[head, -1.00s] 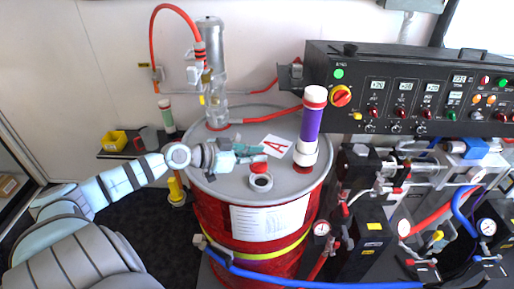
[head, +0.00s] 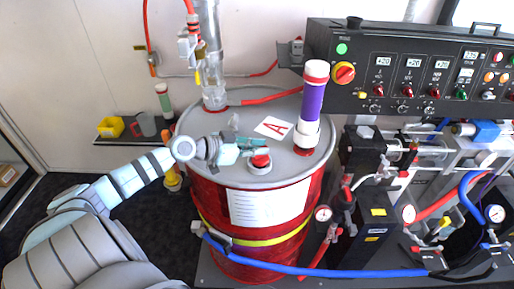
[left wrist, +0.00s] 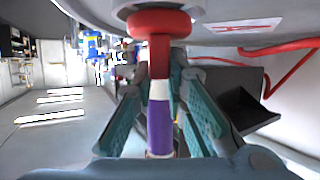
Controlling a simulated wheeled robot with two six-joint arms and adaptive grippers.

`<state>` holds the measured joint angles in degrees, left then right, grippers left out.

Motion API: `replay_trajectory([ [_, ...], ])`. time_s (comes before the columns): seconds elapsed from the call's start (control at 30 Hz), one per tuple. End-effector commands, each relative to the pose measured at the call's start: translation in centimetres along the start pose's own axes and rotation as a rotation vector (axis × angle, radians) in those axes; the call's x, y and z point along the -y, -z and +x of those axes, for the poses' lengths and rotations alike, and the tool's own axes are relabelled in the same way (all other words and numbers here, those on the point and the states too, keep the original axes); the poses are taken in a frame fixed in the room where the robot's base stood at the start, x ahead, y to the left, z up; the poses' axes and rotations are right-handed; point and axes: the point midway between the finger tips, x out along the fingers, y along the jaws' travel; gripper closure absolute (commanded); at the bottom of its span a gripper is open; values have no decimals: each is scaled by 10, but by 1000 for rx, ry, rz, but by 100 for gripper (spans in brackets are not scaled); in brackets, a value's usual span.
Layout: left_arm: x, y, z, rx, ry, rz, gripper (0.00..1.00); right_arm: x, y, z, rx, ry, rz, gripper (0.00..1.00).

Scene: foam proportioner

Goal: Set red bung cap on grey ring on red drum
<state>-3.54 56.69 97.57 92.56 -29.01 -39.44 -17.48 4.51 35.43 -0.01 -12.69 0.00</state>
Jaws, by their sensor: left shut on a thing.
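The red bung cap (head: 261,160) is at the grey ring (head: 260,169) on the lid of the red drum (head: 212,197). In the head view it looks seated on or just over the ring; a small gap cannot be ruled out. My left gripper (head: 246,150) reaches in from the left, low over the lid, and is shut on the cap. In the left wrist view, which is upside down, the red cap (left wrist: 158,22) meets the grey ring (left wrist: 158,7), with my fingers (left wrist: 160,68) close by. My right gripper is not in view.
A purple and white tube (head: 312,95) stands on the lid right of the cap. A label marked A (head: 272,127) lies behind it. A clear cylinder (head: 210,60) rises at the lid's back. The black control panel (head: 420,70) and hoses crowd the right.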

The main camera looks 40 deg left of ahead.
Motion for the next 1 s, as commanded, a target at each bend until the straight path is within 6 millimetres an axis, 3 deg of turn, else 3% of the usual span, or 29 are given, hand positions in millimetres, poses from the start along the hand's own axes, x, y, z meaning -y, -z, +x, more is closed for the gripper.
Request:
replay_trajectory([
  [1.0, -1, 0, -1, 0, 0, 1, 100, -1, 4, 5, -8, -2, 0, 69],
])
